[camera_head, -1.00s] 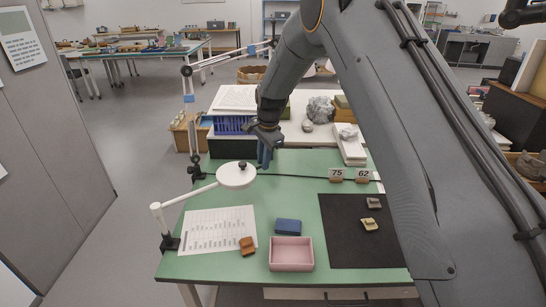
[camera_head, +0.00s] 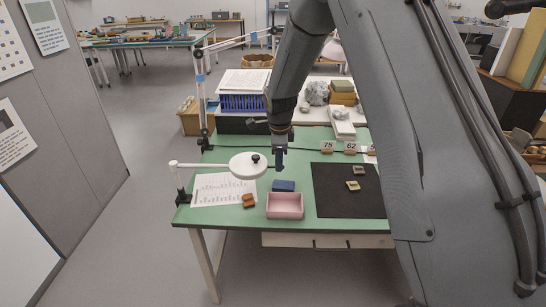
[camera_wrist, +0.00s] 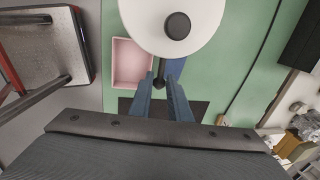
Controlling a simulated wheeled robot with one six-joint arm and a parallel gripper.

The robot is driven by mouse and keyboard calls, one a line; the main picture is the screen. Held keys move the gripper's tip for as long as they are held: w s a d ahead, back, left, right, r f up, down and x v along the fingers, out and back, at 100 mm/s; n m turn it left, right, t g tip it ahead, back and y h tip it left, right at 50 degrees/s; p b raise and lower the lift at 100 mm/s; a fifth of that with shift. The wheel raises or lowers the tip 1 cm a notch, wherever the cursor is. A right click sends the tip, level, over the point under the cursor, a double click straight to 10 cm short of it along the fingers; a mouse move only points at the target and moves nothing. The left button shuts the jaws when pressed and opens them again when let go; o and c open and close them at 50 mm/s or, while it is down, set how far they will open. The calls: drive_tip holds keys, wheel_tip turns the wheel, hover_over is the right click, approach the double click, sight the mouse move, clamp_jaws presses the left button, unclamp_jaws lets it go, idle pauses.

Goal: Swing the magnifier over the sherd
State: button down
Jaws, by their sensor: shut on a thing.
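The magnifier (camera_head: 243,170) is a white disc with a black knob on top, on a white arm from a post at the table's left edge. It also shows at the top of the wrist view (camera_wrist: 145,22), with a thin dark handle reaching down between my fingers. My gripper (camera_head: 280,168) is at the disc's right side, and in the wrist view (camera_wrist: 160,84) it is shut on the handle's end. A brown sherd (camera_head: 248,201) lies by the right edge of the printed sheet, in front of the disc. Two paler sherds (camera_head: 353,185) (camera_head: 359,170) lie on the dark mat.
The pink tray (camera_head: 285,213) and a blue block (camera_head: 284,186) stand on the green table right of the brown sherd. The printed sheet (camera_head: 212,197) lies left. A jointed lamp post (camera_head: 203,110) rises at the back left.

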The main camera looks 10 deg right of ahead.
drive_tip(key=shift+s+a+r, duration=0.1)
drive_tip(key=shift+s+a, duration=0.1)
drive_tip(key=shift+s, duration=0.05)
drive_tip(key=c, duration=1.9)
unclamp_jaws()
drive_tip(key=shift+o, duration=0.2)
drive_tip(key=shift+d, duration=0.1)
wheel_tip(320, 180, up, 8)
drive_tip(key=s+b, duration=0.1)
drive_tip(key=b, duration=0.1)
drive_tip(key=shift+s+f, duration=0.2)
drive_tip(key=shift+s, duration=0.1)
